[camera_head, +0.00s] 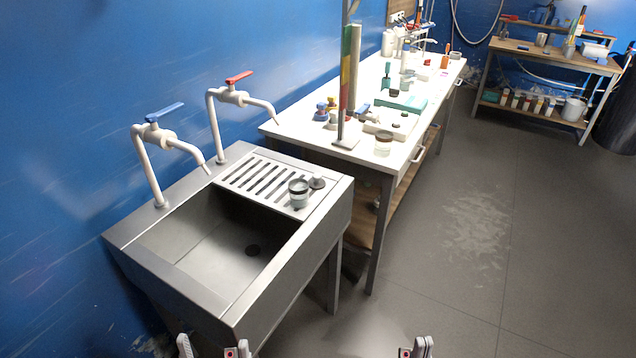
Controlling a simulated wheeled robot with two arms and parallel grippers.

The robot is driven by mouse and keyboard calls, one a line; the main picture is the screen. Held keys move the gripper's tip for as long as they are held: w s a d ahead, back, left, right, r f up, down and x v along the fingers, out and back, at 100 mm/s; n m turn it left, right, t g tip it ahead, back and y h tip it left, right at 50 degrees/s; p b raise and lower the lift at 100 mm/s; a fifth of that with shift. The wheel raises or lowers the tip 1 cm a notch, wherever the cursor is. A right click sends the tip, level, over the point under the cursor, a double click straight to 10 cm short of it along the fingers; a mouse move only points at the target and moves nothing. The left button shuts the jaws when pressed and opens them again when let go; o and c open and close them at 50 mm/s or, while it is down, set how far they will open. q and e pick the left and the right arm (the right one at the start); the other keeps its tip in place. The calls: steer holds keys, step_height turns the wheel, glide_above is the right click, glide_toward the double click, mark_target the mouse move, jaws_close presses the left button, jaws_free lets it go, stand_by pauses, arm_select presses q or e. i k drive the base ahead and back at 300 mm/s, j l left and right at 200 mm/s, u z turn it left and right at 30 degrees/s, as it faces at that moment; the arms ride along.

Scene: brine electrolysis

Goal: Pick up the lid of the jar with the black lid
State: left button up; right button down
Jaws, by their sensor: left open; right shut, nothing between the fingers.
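A small grey jar with a black top (299,192) stands upright on the slatted drainboard at the right of the sink. I cannot tell whether its black top is a lid or a dark rim. A second jar with a dark top (384,142) stands near the front edge of the white bench. My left gripper (213,347) is open at the bottom edge, below the sink's front, and looks empty. My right gripper (423,346) is shut and empty at the bottom edge, over the floor. Both are well apart from the jars and mostly cut off by the frame.
The steel sink (174,276) has a blue-handled tap (163,133) and a red-handled tap (235,95). A small grey item (317,181) sits beside the drainboard jar. The white bench (343,153) holds an upright post and labware. The floor (470,240) on the right is clear.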

mark_target(317, 183)
steer(key=i+l+z, duration=0.25)
steer(key=i, duration=0.15)
steer(key=i+l+z, duration=0.1)
steer(key=i+z, duration=0.15)
steer(key=i, duration=0.15)
steer(key=i+l, duration=0.65)
steer(key=i+j+u, duration=0.05)
steer(key=i, duration=0.05)
